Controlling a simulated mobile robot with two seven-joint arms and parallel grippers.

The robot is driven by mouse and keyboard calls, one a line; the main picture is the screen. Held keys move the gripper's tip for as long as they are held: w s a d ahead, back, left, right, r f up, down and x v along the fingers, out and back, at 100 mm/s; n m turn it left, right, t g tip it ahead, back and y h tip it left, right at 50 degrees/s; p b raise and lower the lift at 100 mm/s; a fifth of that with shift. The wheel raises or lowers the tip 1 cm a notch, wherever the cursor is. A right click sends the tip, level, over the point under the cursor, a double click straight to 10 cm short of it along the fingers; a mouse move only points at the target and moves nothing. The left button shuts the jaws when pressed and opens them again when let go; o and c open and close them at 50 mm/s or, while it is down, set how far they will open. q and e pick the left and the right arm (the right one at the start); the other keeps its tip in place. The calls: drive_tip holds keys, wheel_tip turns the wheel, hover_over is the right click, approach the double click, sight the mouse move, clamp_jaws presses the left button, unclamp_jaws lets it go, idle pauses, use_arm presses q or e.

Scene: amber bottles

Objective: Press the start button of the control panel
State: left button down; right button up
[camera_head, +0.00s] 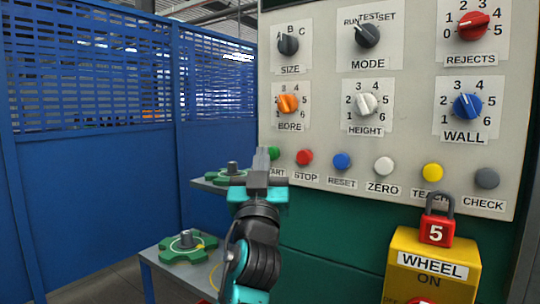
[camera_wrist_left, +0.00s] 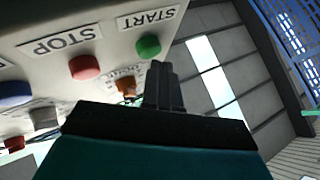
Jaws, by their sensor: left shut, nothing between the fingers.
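The control panel (camera_head: 325,145) is a pale board with knobs above a row of coloured buttons. The green start button (camera_head: 274,153) is at the left end of that row, partly hidden by my left gripper (camera_head: 261,160). In the left wrist view the green button (camera_wrist_left: 148,46) sits beside the START label (camera_wrist_left: 147,18). My left gripper's shut, empty fingers (camera_wrist_left: 158,68) end close to the button there; I cannot tell whether they touch it. My right gripper is not in view.
The red stop button (camera_head: 304,157) is just right of the start button. A yellow WHEEL box (camera_head: 405,262) with a red padlock (camera_head: 437,232) stands lower right. Green gear-shaped parts (camera_head: 187,250) lie on stands at left. A blue fence (camera_head: 90,180) stands behind.

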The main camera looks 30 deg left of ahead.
use_arm(q)
drive_tip(key=shift+w+b, duration=0.3)
drive_tip(key=shift+w, duration=0.15)
idle(0.5)
drive_tip(key=shift+s, duration=0.9)
drive_tip(key=s, duration=0.1)
drive_tip(key=s+p, duration=0.1)
drive_tip(key=s, duration=0.1)
drive_tip(key=s+p, duration=0.1)
drive_tip(key=s, duration=0.1)
drive_tip(key=shift+a, duration=0.25)
idle(0.4)
idle(0.4)
